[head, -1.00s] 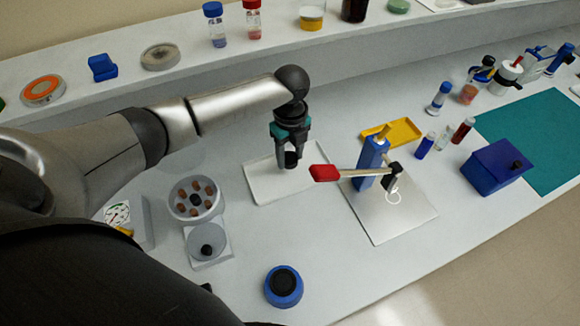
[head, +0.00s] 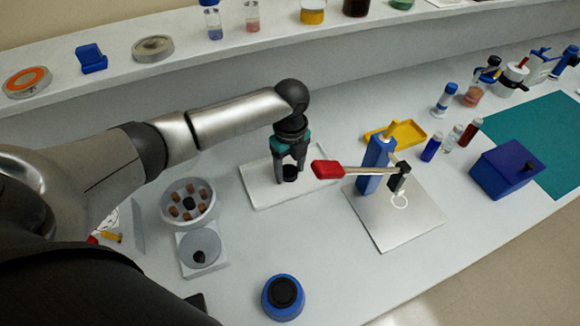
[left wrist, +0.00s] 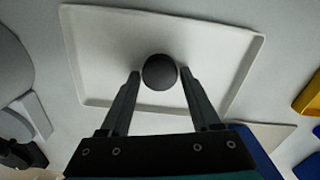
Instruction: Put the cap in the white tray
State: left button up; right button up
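The cap (head: 290,173) is a small black round piece. It rests on the white tray (head: 262,192), a shallow rectangular tray near the middle of the bench. My left gripper (head: 289,167) is above the tray with its fingers spread on either side of the cap. In the left wrist view the cap (left wrist: 160,72) shows as a dark disc between the fingertips, with a narrow gap on each side, over the tray floor (left wrist: 210,55). The left gripper (left wrist: 160,73) is open. My right gripper is not in view.
Right of the tray, a blue stand (head: 373,165) with a red-ended lever reaches close to my left gripper. A round holder (head: 188,201) and a small scale (head: 201,250) stand left. A blue jar (head: 283,297) is in front. Vials and a blue box (head: 503,170) are farther right.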

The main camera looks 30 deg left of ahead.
aim_at(290, 172)
pick_arm(q)
jog(key=shift+o, duration=1.1)
jog(key=shift+r+p, duration=0.75)
jog(key=shift+r, duration=3.2)
